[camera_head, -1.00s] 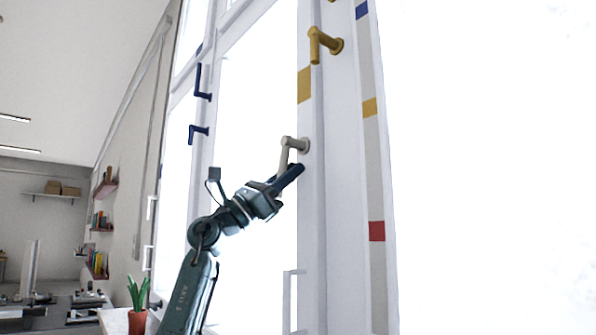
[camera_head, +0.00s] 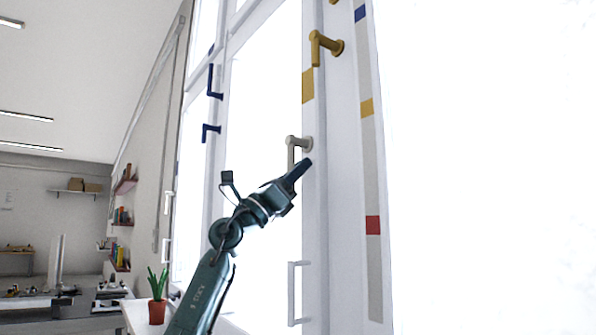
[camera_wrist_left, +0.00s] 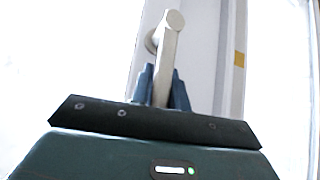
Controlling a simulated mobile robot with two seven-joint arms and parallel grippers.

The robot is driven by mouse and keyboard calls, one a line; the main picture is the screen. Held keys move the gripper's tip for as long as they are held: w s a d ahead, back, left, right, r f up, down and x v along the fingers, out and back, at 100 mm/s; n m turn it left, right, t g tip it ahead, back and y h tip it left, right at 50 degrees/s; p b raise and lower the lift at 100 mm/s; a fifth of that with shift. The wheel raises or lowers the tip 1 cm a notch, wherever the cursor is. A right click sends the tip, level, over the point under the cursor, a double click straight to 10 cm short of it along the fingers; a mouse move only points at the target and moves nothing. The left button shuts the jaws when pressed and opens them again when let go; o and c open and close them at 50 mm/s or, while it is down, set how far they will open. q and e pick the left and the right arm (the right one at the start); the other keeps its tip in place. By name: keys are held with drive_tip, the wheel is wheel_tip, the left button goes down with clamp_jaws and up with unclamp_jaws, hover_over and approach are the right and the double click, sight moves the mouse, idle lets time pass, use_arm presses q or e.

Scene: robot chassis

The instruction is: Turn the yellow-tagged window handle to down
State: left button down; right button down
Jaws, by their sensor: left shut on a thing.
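The beige window handle (camera_head: 298,143) is on the white window frame, and its lever hangs close to straight down. A yellow tag (camera_head: 307,86) is on the frame above it. My left gripper (camera_head: 300,166) is shut on the lower part of this lever. In the left wrist view the handle (camera_wrist_left: 166,48) stands between the two dark blue fingers of the gripper (camera_wrist_left: 163,82), and the lever's lower end is hidden by the gripper body. My right gripper is not in view.
A gold handle (camera_head: 317,50) sits higher on the same frame, its lever down. Dark blue handles (camera_head: 211,131) and white handles (camera_head: 294,293) are on other frame parts. A strip with blue, yellow and red patches (camera_head: 373,225) runs at right. A potted plant (camera_head: 157,311) stands lower left.

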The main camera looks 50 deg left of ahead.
use_arm(q)
drive_tip(key=shift+h, duration=0.3)
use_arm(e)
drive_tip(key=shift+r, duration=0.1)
use_arm(q)
drive_tip(key=c, duration=1.4)
unclamp_jaws()
drive_tip(key=shift+o, duration=0.2)
